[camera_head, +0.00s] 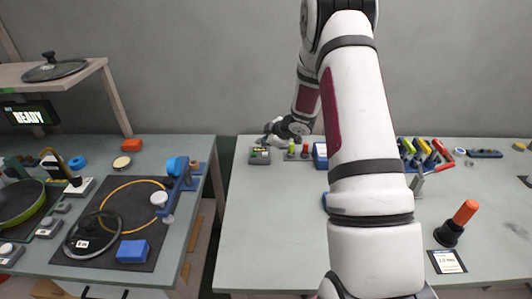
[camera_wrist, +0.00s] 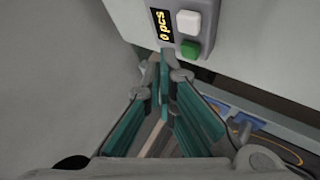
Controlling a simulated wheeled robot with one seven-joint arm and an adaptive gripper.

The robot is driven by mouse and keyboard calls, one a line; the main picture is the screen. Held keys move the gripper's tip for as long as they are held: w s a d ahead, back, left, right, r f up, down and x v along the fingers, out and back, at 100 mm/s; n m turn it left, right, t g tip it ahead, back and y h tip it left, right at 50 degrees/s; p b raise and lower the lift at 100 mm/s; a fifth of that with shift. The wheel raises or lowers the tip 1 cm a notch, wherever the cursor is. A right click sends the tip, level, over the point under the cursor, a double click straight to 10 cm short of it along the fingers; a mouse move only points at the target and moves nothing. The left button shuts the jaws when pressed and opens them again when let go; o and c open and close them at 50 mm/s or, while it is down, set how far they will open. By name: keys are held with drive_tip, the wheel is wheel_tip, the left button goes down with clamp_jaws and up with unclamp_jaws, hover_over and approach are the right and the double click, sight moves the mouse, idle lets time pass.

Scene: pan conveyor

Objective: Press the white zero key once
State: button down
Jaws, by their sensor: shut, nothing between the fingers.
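The white key (camera_wrist: 188,21) stands on a grey counter box (camera_wrist: 211,30) at the top of the wrist view, above a green key (camera_wrist: 190,48). A dark display (camera_wrist: 162,25) beside them reads "0 pcs". My gripper (camera_wrist: 166,62) is shut and empty; its fingertips show just below the display and left of the green key, apart from the white key in the picture. Whether they touch the box, I cannot tell. In the head view, the grey box (camera_head: 260,158) sits at the back left of the right table, with my gripper (camera_head: 266,139) just at its far edge.
Green and red items (camera_head: 305,151) and a blue box (camera_head: 320,155) stand right of the counter box. A gap separates the right table (camera_head: 260,220) from the left table (camera_head: 195,225). The right table's front left is clear.

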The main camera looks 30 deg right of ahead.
sight(264, 154)
drive_tip(key=shift+r+p, duration=0.95)
drive_tip(key=shift+r, duration=0.7)
wheel_tip(264, 154, up, 14)
drive_tip(key=s+a+f+m+h, duration=0.1)
drive_tip(key=s+a+m+h, duration=0.1)
drive_tip(key=m+h, duration=0.1)
drive_tip(key=s+a+r+m+h, duration=0.2)
drive_tip(key=s+a+r+m, duration=0.15)
drive_tip(key=s+r, duration=0.65)
drive_tip(key=s+a+r+m+g+y, duration=0.2)
drive_tip(key=s+a, duration=0.7)
drive_tip(key=s, duration=0.5)
drive_tip(key=s+a+r+m+g+y, duration=0.1)
drive_tip(key=s+a+r+m, duration=0.1)
drive_tip(key=s+a, duration=0.7)
drive_tip(key=s+r, duration=0.1)
drive_tip(key=s, duration=0.4)
drive_tip(key=shift+g+y, duration=0.4)
